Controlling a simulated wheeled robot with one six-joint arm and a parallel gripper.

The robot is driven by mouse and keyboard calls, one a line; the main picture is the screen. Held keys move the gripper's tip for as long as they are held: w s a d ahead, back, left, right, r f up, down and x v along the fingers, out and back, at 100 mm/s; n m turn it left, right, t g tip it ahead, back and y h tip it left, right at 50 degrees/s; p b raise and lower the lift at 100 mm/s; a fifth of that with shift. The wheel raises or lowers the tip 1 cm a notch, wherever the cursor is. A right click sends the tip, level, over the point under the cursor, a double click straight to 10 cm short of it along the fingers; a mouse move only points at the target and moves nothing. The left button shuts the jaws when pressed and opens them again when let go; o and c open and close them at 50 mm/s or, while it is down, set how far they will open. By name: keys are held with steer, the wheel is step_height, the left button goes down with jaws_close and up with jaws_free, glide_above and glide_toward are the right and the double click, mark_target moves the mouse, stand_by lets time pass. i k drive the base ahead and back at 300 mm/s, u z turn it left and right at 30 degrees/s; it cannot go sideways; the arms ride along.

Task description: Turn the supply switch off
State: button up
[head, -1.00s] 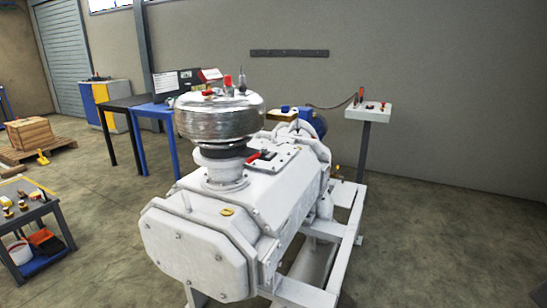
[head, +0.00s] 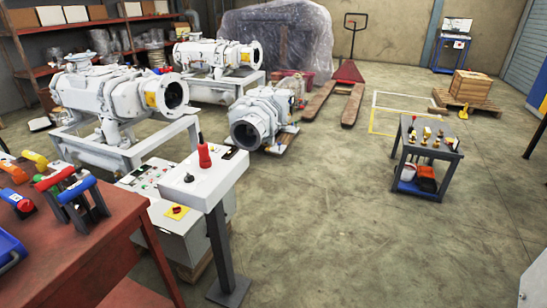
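A yellow plate with a dark red knob (head: 177,211), which looks like a rotary supply switch, sits on the sloped top of a light grey control cabinet (head: 185,240) at the lower left of the head view. The knob is too small to read its position. More small buttons and labels (head: 150,178) are on the same top, partly hidden by a white pedestal box (head: 205,182). My gripper is not in view.
A red workbench (head: 90,245) with tools stands at the left. White pumps (head: 120,95) are behind. A tool cart (head: 428,150) stands right. The middle floor is clear.

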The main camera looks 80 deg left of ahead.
mark_target(189, 178)
steer(key=u, duration=0.7)
steer(key=i, duration=0.8)
steer(key=u, duration=3.45)
steer(key=i, duration=1)
steer(key=u, duration=0.05)
